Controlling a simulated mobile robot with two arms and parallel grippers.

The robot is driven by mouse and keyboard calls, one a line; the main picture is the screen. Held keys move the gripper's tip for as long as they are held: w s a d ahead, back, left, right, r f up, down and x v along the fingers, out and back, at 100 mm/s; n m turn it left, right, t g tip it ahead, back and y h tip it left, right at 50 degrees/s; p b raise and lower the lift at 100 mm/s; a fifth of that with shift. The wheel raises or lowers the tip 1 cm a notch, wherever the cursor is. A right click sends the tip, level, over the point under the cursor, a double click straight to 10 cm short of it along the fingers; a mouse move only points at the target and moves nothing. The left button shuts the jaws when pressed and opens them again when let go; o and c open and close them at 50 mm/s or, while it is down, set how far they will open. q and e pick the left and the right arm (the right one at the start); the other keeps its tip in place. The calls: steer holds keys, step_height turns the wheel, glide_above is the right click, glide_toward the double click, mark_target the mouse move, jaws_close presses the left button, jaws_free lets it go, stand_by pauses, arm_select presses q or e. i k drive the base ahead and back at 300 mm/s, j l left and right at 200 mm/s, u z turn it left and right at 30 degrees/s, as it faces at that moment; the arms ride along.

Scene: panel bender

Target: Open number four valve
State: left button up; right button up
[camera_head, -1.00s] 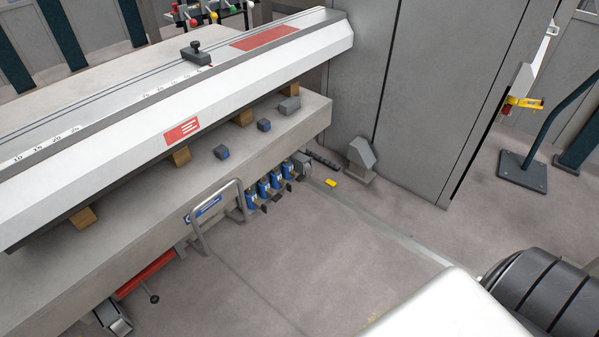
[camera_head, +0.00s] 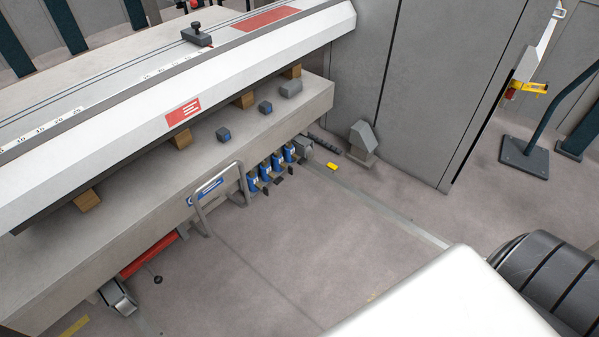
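A row of several blue valves (camera_head: 271,170) with dark handles is mounted low on the side of the grey bench, right of a bent metal guard frame. The numbers on the valves are too small to read, so I cannot tell which is number four. The valve handles stick out toward the open floor. Neither of my grippers is in view.
The grey metal guard frame (camera_head: 219,198) stands left of the valves. The long machine bed (camera_head: 255,126) overhangs them. A grey cabinet (camera_head: 410,90) stands at the back. A yellow piece (camera_head: 331,166) lies on the floor. The floor in front is clear.

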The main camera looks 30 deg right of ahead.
mark_target(301, 160)
steer(key=i+z, duration=0.1)
steer(key=z, duration=0.7)
steer(key=i+l+z, duration=0.1)
steer(key=z, duration=0.15)
steer(key=i, duration=0.1)
